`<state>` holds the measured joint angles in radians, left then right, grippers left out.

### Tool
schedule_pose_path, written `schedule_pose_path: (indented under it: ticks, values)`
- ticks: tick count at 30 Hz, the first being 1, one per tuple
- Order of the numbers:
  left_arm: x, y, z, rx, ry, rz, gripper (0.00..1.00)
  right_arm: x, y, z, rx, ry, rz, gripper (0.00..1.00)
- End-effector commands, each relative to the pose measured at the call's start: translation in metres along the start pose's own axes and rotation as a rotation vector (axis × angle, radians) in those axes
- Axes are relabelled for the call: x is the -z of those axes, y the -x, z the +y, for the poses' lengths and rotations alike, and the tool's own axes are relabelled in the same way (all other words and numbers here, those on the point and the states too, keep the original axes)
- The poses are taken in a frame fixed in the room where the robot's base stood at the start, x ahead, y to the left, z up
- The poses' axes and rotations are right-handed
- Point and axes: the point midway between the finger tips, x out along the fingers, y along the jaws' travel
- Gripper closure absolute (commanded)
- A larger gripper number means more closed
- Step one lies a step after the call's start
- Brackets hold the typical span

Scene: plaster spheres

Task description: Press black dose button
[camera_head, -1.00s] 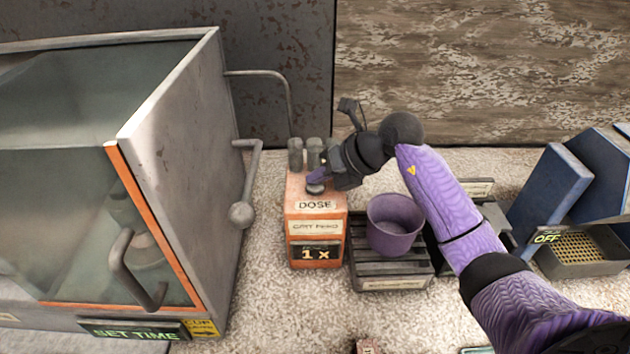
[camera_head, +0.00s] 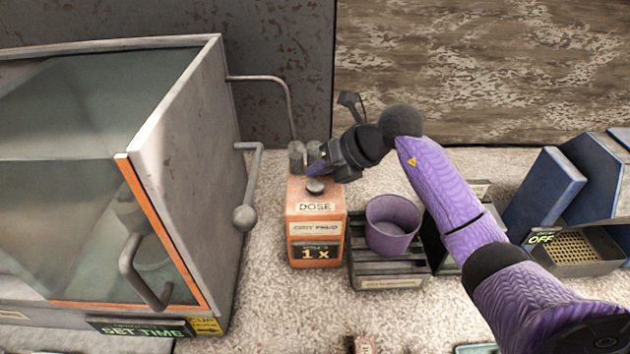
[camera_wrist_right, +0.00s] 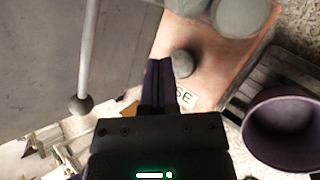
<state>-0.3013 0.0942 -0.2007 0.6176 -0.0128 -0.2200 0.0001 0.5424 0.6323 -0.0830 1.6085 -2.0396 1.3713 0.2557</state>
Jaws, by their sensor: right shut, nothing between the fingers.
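The orange dose box (camera_head: 316,235) stands on the speckled counter, with a "DOSE" label, a "GRIT FEED" label and a display reading "1 x". My right gripper (camera_head: 314,170) is shut and empty. Its fingertips are above and just behind the button in the head view. In the right wrist view the closed fingers (camera_wrist_right: 158,68) end just left of the button. I cannot tell whether they touch it. My left gripper is not in view.
A purple cup (camera_head: 393,224) sits on a dark slatted tray (camera_head: 388,277) right of the box. A large grey glass-fronted cabinet (camera_head: 190,180) with a ball-ended lever (camera_head: 245,217) stands left. Blue equipment (camera_head: 548,190) with an "OFF" sign stands at the right.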

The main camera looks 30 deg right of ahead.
Motion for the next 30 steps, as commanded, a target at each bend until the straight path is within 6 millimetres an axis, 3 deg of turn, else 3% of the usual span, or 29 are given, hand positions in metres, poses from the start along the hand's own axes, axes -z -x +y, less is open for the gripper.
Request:
schedule_pose_path:
  ticks: [13,30]
  values:
    - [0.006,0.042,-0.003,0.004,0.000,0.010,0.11,-0.025,0.034,0.024,0.000,0.001,-0.002,1.00]
    - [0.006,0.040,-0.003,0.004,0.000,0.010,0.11,-0.023,0.032,0.023,0.000,0.000,-0.001,1.00]
